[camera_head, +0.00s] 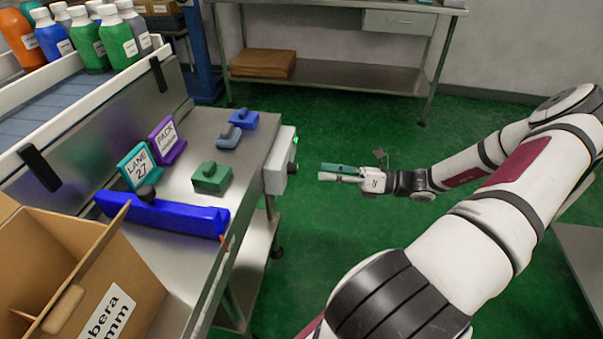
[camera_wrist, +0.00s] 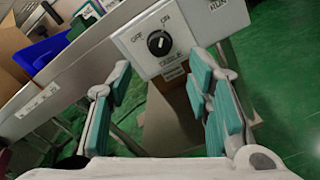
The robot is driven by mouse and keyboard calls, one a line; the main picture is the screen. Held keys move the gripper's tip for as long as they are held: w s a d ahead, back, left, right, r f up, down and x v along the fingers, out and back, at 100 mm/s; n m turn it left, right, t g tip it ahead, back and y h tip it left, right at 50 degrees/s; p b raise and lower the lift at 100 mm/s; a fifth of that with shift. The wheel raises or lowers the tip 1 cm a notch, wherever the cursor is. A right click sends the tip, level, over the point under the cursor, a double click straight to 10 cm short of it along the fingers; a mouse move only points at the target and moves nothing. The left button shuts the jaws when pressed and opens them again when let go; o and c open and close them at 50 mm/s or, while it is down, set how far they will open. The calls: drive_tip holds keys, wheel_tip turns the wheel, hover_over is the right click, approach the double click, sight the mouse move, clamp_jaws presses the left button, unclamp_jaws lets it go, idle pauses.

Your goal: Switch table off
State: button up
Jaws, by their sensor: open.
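The grey control box (camera_head: 279,162) is fixed to the right end of the steel table. In the wrist view its face (camera_wrist: 190,28) carries a round black knob (camera_wrist: 158,43) with OFF to its upper left, ON to its upper right and TABLE below. The knob has a small white mark, but I cannot tell surely which label it points to. My gripper (camera_head: 338,172) is to the right of the box, apart from it. In the wrist view my gripper (camera_wrist: 160,75) has its teal-padded fingers spread, with nothing between them and the knob beyond, roughly centred.
The table holds a blue bar (camera_head: 165,213), a green block (camera_head: 211,178), small blue pieces and a LANE 27 sign (camera_head: 139,167). A cardboard box (camera_head: 75,270) stands front left. A conveyor with bottles is behind. Green floor (camera_head: 340,120) around my gripper is clear.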

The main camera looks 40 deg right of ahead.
sight(292, 169)
drive_tip(key=b+x, duration=0.1)
drive_tip(key=x, duration=0.6)
drive_tip(key=shift+w+a+b, duration=0.2)
drive_tip(key=shift+b, duration=0.2)
clamp_jaws()
